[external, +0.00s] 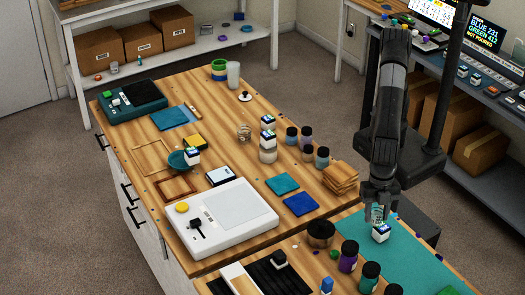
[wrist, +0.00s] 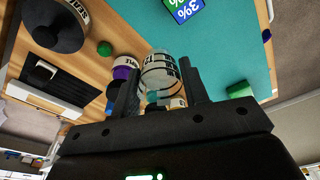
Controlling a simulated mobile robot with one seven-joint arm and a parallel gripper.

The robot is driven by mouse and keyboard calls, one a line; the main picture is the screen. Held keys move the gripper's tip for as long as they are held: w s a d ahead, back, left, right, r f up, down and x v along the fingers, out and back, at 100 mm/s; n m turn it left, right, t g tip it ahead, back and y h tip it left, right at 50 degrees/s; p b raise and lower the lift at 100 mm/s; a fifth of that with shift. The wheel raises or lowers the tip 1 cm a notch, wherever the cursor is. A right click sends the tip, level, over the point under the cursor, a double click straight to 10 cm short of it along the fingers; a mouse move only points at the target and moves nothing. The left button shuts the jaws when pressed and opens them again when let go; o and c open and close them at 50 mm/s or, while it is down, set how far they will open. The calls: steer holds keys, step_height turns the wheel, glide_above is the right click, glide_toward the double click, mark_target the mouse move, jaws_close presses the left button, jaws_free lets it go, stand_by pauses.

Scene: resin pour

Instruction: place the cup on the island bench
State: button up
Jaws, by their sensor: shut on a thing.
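My gripper (external: 377,203) is over the teal mat at the lower right in the external view. In the wrist view, my gripper (wrist: 160,88) has its two dark fingers on either side of a clear cup (wrist: 160,70) with dark printed marks, and is shut on it. In the external view the cup (external: 376,213) shows only as a small pale-teal shape under the fingers. Whether its base touches the mat cannot be told. The large wooden bench (external: 225,262) stands to the left of my gripper; another wooden bench section with the teal mat (external: 350,222) is in front.
A small white block with a display (external: 380,233) stands on the mat close by the cup. Dark-capped bottles (external: 348,256) and a black round pot (external: 320,234) stand to the left. The large bench holds a white scale (external: 222,218), coloured squares, jars and wooden frames, with bare wood between.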

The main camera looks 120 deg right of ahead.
steer(key=shift+n, duration=0.3)
steer(key=s+a+f, duration=0.2)
steer(key=a, duration=0.2)
steer(key=s+a+f, duration=0.1)
steer(key=a+f, duration=0.1)
steer(key=a, duration=0.2)
steer(key=s+a+f, duration=0.2)
steer(key=a+f, duration=0.1)
steer(key=a, duration=0.1)
steer(key=shift+s+a, duration=0.35)
steer(key=shift+a, duration=0.05)
steer(key=shift+f, duration=2)
steer(key=o, duration=1)
steer(key=shift+f, duration=0.15)
steer(key=shift+c, duration=0.2)
steer(key=r, duration=0.4)
steer(key=d+r, duration=0.1)
steer(key=r, duration=0.7)
steer(key=shift+s+d+r, duration=0.1)
steer(key=shift+s+d, duration=0.2)
steer(key=shift+s, duration=0.05)
